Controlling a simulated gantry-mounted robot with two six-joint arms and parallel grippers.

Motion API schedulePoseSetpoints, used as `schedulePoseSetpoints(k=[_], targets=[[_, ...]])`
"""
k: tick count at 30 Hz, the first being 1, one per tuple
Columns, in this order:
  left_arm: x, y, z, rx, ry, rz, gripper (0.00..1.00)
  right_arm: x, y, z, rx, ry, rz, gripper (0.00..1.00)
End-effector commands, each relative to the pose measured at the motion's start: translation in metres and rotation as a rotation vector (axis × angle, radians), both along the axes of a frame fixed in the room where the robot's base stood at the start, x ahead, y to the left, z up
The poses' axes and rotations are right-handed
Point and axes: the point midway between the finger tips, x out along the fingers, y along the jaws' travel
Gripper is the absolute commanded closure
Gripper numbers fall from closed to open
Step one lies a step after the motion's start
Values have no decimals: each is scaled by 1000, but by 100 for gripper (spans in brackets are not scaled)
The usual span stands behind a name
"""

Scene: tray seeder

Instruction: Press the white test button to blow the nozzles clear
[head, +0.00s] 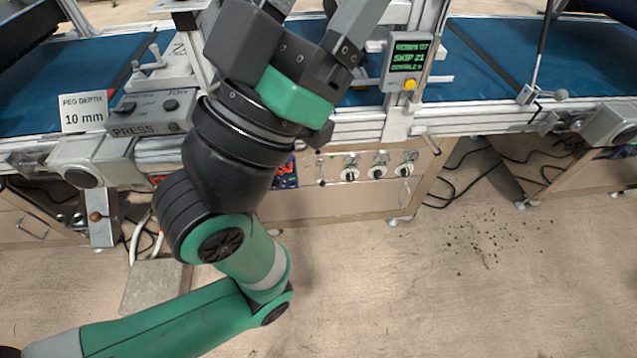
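My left arm comes in from the lower left and reaches up over the seeder line. My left gripper (318,12) is at the top centre, with its two fingers apart and nothing seen between them. Its fingertips are cut off by the top edge. I cannot make out a white test button; the arm and gripper hide part of the machine behind them. A small display box (407,62) stands right of the gripper, with green text including "SKIP 21" and a yellow button (409,84) at its lower edge. My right gripper is not in view.
A grey PRESS control box (150,118) with dark knobs sits left of my wrist, beside a "10 mm" sign (84,112). Blue belts (490,60) run along both sides. Several white round knobs (378,168) line the lower front panel. The floor in front is open, with dark crumbs at right.

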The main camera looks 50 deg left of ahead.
Motion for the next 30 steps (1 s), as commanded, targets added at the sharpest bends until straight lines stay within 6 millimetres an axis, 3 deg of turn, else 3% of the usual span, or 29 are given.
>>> schedulePoseSetpoints(k=[1,10,30], targets=[[0,0,-1,0,0,0,45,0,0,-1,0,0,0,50],[0,0,-1,0,0,0,99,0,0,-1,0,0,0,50],[0,0,-1,0,0,0,100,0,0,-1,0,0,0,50]])
